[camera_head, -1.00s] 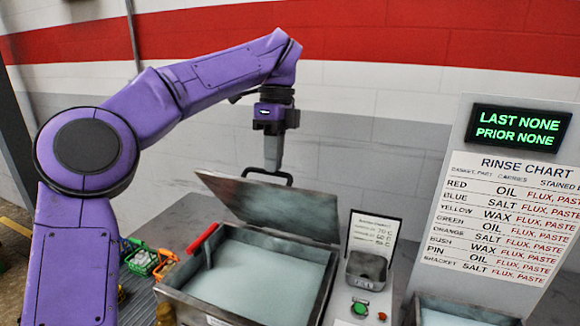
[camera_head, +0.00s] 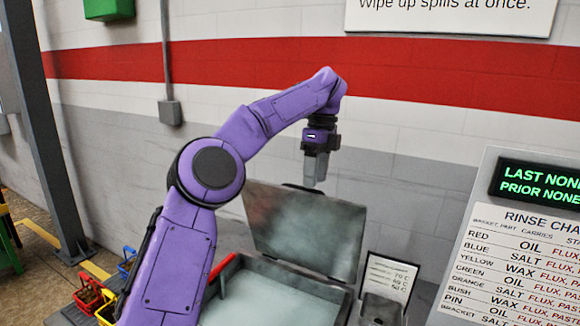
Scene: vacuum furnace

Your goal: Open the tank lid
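The tank lid (camera_head: 303,228) is a grey metal plate hinged at the back of the tank (camera_head: 335,290). It stands steeply raised, and pale liquid shows in the open tank below it. My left gripper (camera_head: 315,183) points down at the lid's top edge, beside the dark handle there. The handle is mostly hidden behind the lid and the fingers. The fingers look close together, but whether they hold the handle cannot be told. My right gripper is out of view.
A rinse chart panel (camera_head: 522,250) stands at the right. A small label card (camera_head: 388,277) and a grey holder (camera_head: 381,309) are right of the tank. Red, yellow and blue baskets (camera_head: 90,295) sit at the lower left. A red handle (camera_head: 222,267) lies at the tank's left rim.

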